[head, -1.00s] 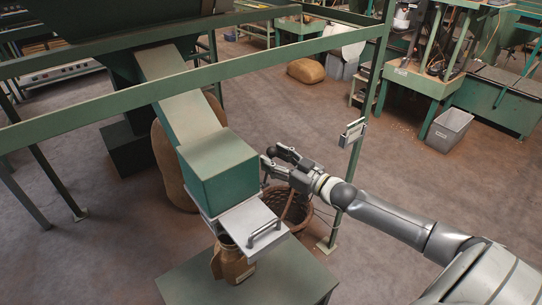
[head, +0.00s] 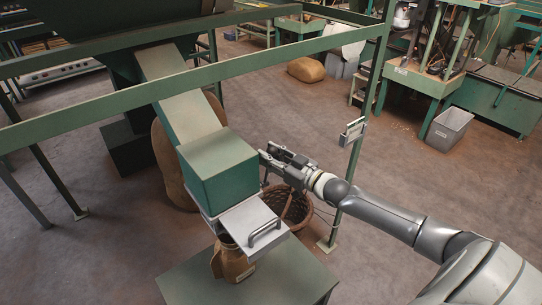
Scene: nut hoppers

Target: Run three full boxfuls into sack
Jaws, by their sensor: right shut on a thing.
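The green metering box (head: 217,172) sits at the lower end of a sloping chute (head: 183,108). A grey metal slide plate (head: 252,222) with a bar handle (head: 264,233) sticks out below the box toward the lower right. A small brown sack (head: 233,262) hangs or stands under the plate, its mouth hidden by it. My right gripper (head: 268,158) is at the box's right side, shut on a part there; its fingers and the box hide what that part is. My left gripper is not in view.
A green table (head: 290,277) is under the sack. A wicker basket (head: 298,208) stands on the floor behind my right gripper. A green frame post (head: 357,160) carries a small metal bracket (head: 353,132). A large sack (head: 168,165) stands behind the chute.

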